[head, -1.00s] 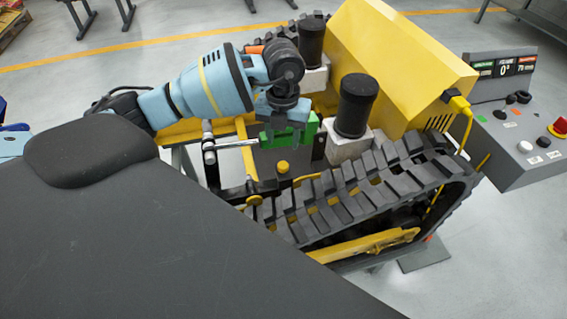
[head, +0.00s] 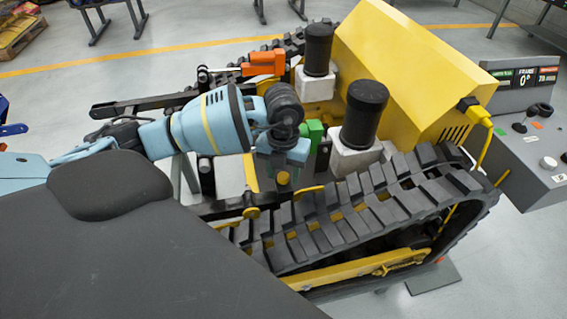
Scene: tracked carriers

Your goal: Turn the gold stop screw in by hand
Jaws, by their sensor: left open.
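The gold stop screw (head: 283,178) is a small round gold knob near the inner side of the close track. It shows just below my left gripper (head: 284,166). The gripper points down with its fingers apart, at or just above the screw head. I cannot tell whether the fingers touch it or sit around it. The forearm and wrist hide part of the green block (head: 313,133) behind the gripper. My right gripper is not in view.
The black rubber track (head: 340,214) runs close on the right. Two black cylinders (head: 363,105) on pale blocks and the yellow housing (head: 400,70) stand behind. An orange block (head: 263,63) is farther back. A grey control console (head: 535,145) is at right.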

